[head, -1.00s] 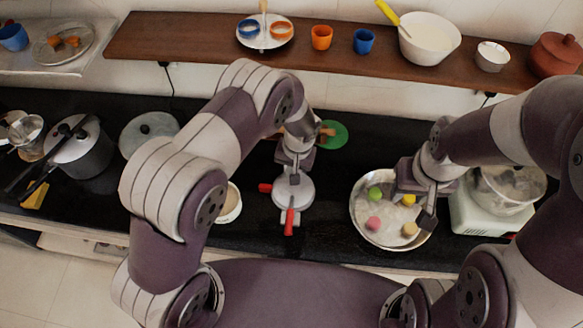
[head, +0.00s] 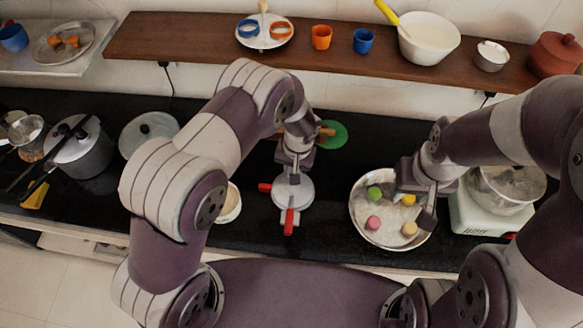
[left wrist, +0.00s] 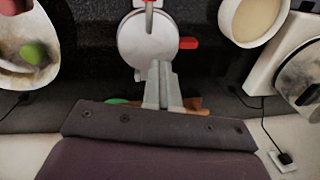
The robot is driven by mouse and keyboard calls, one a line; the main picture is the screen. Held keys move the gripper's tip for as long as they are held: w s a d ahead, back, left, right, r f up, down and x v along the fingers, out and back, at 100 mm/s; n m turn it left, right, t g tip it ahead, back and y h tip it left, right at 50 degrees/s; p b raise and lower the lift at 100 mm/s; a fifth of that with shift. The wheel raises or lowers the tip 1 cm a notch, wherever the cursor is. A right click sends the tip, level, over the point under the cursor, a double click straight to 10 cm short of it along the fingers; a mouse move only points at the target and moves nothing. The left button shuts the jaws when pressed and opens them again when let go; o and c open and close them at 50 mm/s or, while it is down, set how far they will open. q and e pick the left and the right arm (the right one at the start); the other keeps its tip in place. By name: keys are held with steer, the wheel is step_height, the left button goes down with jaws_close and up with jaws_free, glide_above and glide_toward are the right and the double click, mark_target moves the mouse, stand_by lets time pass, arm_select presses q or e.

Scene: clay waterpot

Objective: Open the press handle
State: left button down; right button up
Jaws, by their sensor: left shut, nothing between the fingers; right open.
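The press has a round silver plate (head: 292,191) with one red handle (head: 289,222) toward the front and a second red handle (head: 265,187) at its left. It stands on the black counter. In the left wrist view the plate (left wrist: 146,38) and the side red handle (left wrist: 188,43) show clearly. My left gripper (head: 293,172) is shut and empty at the far edge of the plate. Its fingertips (left wrist: 160,68) overlap the plate's edge in the left wrist view; I cannot tell whether they touch. My right gripper (head: 415,205) is open over a round metal tray.
The metal tray (head: 357,207) holds several coloured balls. A bowl (head: 231,203) stands left of the press, and a green disc (head: 334,134) lies behind it. A white appliance (head: 470,218) is at the right. Pots (head: 88,155) stand at the left. A wooden shelf (head: 190,40) runs behind.

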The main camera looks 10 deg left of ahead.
arm_select(q)
steer(key=c, duration=0.9)
jaws_free()
steer(key=r+b, duration=0.1)
steer(key=r, duration=0.3)
steer(key=d+r+b, duration=0.1)
steer(key=r+b, duration=0.1)
steer(key=r, duration=0.2)
steer(key=r+b, duration=0.1)
steer(key=r, duration=0.3)
steer(key=shift+s+d+r, duration=0.1)
steer(key=shift+d+r, duration=0.2)
